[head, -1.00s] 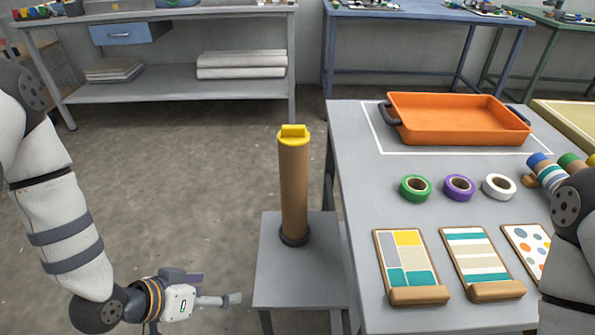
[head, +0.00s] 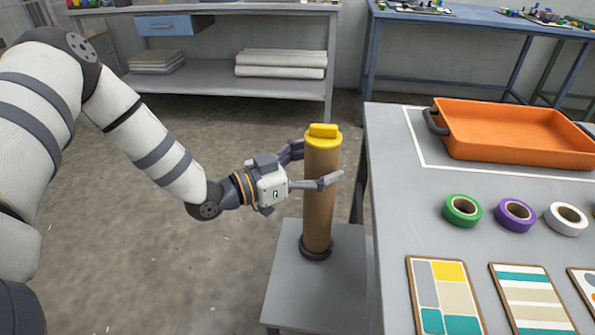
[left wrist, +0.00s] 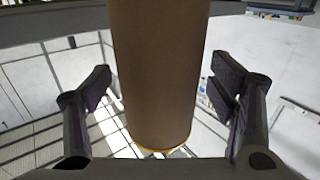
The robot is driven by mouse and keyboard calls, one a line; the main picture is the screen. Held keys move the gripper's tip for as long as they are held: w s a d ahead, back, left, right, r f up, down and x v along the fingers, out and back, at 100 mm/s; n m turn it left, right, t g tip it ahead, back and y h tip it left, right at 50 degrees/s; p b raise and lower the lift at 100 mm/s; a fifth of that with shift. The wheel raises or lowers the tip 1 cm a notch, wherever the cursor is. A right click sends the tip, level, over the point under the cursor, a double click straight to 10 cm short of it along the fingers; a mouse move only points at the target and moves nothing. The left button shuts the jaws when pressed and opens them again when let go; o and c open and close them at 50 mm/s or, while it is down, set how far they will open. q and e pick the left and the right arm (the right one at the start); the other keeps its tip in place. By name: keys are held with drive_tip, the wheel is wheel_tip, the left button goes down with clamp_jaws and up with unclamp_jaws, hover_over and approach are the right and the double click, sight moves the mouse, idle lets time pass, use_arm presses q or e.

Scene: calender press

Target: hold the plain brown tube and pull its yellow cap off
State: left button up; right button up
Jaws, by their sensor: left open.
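The plain brown tube (head: 318,215) stands upright on a small grey stand (head: 345,285), its foot in a dark ring (head: 316,250). Its yellow cap (head: 323,135) with a raised grip sits on top. My left gripper (head: 312,166) is open at the upper part of the tube, below the cap, with one finger in front of it and one behind at its left. In the left wrist view the tube (left wrist: 160,70) stands between the two open fingers, with a gap on each side. A bit of the cap's yellow edge (left wrist: 150,153) shows there. My right gripper is not in view.
A grey table at the right holds an orange tray (head: 520,135), green (head: 462,210), purple (head: 515,214) and white (head: 566,218) tape rolls, and patterned cards (head: 440,297). Its left edge is close to the tube. Workbenches stand behind; the floor at left is open.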

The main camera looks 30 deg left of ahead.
use_arm(q)
drive_tip(key=shift+w+d, duration=0.25)
drive_tip(key=shift+w, duration=0.15)
drive_tip(key=c, duration=1.3)
drive_tip(key=o, duration=1.3)
drive_tip(key=v, duration=1.2)
